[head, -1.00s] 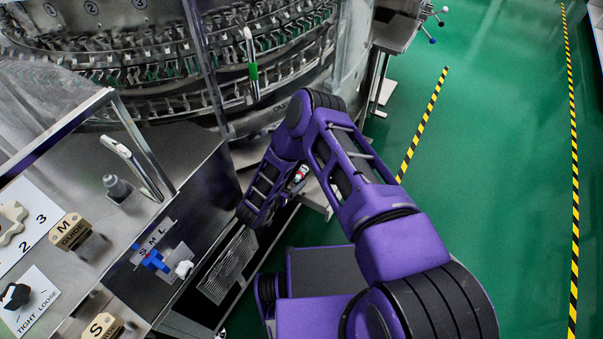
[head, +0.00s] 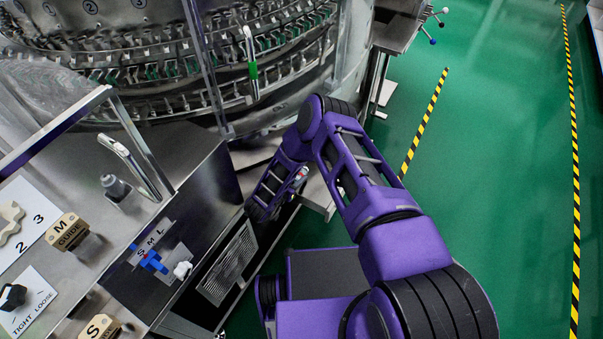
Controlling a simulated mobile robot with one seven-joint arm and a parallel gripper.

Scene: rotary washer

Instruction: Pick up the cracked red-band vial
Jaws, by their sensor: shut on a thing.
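My purple arm reaches forward and bends down at the gap between the steel cabinet and the washer. Its lower links hide my gripper, so the jaws and anything between them do not show. A small white and red piece (head: 300,176) shows beside the lower arm link; it is too small to tell whether it is a vial or part of my arm. I cannot make out a cracked red-band vial anywhere in the head view.
The rotary washer (head: 170,75) fills the back left. The steel cabinet (head: 190,200) at left carries an M guide block (head: 69,231), an S block (head: 101,327), a blue knob (head: 150,259) and a handle (head: 135,165).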

